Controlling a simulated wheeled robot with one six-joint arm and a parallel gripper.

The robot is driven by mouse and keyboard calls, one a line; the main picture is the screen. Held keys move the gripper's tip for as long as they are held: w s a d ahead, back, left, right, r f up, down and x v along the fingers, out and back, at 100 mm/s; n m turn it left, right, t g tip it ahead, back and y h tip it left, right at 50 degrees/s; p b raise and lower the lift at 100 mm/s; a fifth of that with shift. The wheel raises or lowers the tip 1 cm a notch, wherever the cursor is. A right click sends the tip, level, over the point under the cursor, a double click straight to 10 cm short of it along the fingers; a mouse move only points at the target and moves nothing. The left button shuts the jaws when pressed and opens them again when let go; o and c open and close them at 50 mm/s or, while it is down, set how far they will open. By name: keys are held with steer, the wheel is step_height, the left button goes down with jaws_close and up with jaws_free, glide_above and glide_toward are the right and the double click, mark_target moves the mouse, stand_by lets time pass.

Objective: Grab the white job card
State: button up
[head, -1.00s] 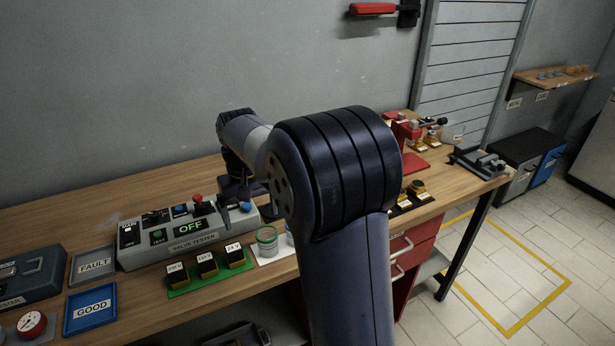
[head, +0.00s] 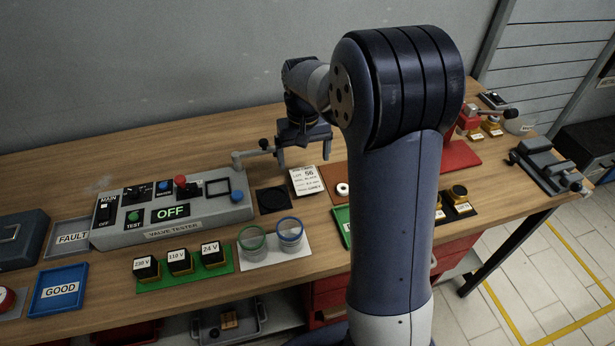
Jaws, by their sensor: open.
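The white job card (head: 306,181) has black print with the number 56. I cannot tell whether a finger touches the card. My arm hides part of the bench to the right.
The grey valve tester (head: 172,214), reading OFF, stands left of the card, its lever arm near my gripper. A black pad (head: 272,200) and two jars (head: 271,238) on a white plate are close by.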

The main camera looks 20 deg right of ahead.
mark_target(306, 179)
steer(key=shift+s+d+f+p, duration=0.15)
steer(key=shift+f+p, duration=0.15)
steer(key=shift+f, duration=1.1)
steer(key=shift+s+d+f+p, duration=0.1)
steer(key=shift+f+p, duration=0.15)
steer(key=shift+f, duration=1.1)
steer(key=shift+c, duration=0.2)
steer(key=c, duration=1)
